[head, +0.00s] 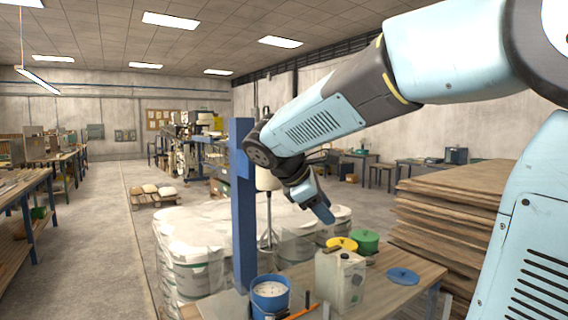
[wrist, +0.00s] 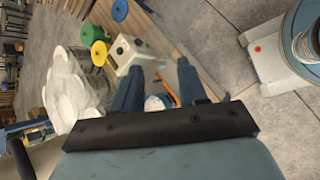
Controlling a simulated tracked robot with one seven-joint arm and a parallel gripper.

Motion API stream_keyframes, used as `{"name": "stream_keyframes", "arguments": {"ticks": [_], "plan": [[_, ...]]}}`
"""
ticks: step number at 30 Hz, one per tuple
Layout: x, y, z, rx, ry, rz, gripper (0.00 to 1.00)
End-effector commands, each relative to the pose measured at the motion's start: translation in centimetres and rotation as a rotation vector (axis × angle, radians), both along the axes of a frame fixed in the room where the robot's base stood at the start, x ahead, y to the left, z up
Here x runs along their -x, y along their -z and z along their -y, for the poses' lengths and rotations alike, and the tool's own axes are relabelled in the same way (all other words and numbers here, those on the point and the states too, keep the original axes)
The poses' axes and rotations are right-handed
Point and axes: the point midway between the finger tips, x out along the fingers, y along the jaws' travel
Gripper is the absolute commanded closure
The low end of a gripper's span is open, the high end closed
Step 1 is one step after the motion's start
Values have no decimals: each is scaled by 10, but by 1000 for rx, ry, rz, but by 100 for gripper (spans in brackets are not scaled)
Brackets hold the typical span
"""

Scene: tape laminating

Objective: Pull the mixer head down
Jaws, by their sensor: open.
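The mixer stands left of my arm in the head view, with a tall blue column (head: 243,210). Its pale head (head: 265,180) is partly hidden behind my arm, and a thin stirring shaft (head: 269,225) hangs from it. A blue bucket (head: 270,297) with pale contents stands at the column's foot; part of it shows between my fingers in the wrist view (wrist: 154,103). My gripper (head: 324,209) is open and empty, pointing down, right of the mixer head and above the bench. Its two blue fingers stand apart in the wrist view (wrist: 158,84).
The wooden bench (head: 395,290) holds a pale canister (head: 340,279), yellow lid (head: 342,244), green lid (head: 364,240), blue lid (head: 403,276) and orange-handled tool (head: 300,313). Wrapped white buckets (head: 190,250) stand behind the mixer. Stacked boards (head: 450,215) stand at right.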

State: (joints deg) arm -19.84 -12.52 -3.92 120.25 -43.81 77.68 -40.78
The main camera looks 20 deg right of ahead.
Motion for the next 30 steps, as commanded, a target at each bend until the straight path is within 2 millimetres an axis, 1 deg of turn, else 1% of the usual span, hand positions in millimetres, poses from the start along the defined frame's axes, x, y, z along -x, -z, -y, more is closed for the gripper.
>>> {"name": "stream_keyframes", "arguments": {"ticks": [1,5,6,8,9,11,12,15,18,22,24,26,30], "plan": [[-18,-5,-7,74,-54,-47,58],[-58,-23,-24,281,-177,-169,58],[-70,-28,-32,345,-211,-206,58],[-89,-37,-45,442,-257,-258,58],[-100,-42,-55,507,-284,-293,58],[-117,-49,-71,602,-320,-342,58],[-126,-54,-82,661,-340,-373,58],[-146,-63,-109,791,-371,-435,58],[-159,-70,-131,888,-388,-480,58],[-168,-75,-149,961,-396,-513,58],[-170,-76,-152,980,-395,-522,58],[-171,-77,-151,985,-395,-525,58],[-175,-77,-137,984,-394,-525,58]]}}
